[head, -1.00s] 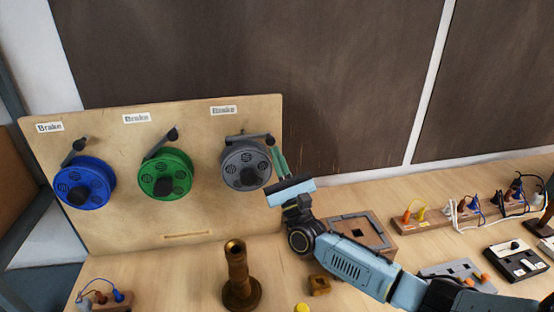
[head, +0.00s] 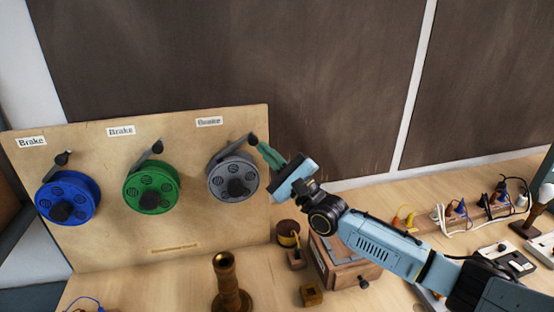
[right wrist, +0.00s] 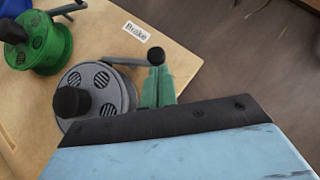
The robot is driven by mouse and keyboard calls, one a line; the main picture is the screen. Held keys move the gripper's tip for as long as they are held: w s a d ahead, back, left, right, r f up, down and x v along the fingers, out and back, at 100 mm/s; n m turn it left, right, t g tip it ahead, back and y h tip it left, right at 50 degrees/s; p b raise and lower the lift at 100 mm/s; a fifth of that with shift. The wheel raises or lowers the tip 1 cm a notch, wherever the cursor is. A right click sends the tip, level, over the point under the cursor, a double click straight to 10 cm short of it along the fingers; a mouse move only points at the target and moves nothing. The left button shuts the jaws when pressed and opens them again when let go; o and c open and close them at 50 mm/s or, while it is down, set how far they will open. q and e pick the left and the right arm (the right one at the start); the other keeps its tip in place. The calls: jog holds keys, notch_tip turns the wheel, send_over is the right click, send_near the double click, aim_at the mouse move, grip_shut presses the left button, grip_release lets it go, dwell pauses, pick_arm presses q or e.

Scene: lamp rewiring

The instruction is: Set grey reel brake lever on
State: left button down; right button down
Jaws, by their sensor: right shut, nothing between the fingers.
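The grey reel (head: 234,177) is mounted on the upright wooden board, at the right of three reels. Its brake lever (head: 232,147) is a grey bar ending in a dark knob, and it slants up to the right above the reel. My right gripper (head: 264,150) is shut and empty, with its green fingertips right at the knob. In the right wrist view the green fingers (right wrist: 157,88) stand just below the dark knob (right wrist: 156,56); I cannot tell whether they touch it. The grey reel (right wrist: 95,95) shows left of them. My left gripper is not in view.
The blue reel (head: 68,198) and green reel (head: 151,187) have levers slanting up to the right. A brass post (head: 228,285) stands in front of the board. A wooden box (head: 340,262) lies below my right arm. Cables and plugs (head: 470,208) are at the right.

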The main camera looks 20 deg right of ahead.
jog(key=shift+a+r+n+g, duration=0.1)
jog(key=shift+r+n+g, duration=0.1)
jog(key=shift+n+g, duration=0.1)
jog(key=shift+f, duration=0.1)
jog(key=w+d+f+b+v, duration=0.1)
jog(key=b+v, duration=0.4)
jog(key=v, duration=0.7)
jog(key=shift+d+f+b, duration=0.4)
jog(key=shift+d, duration=0.1)
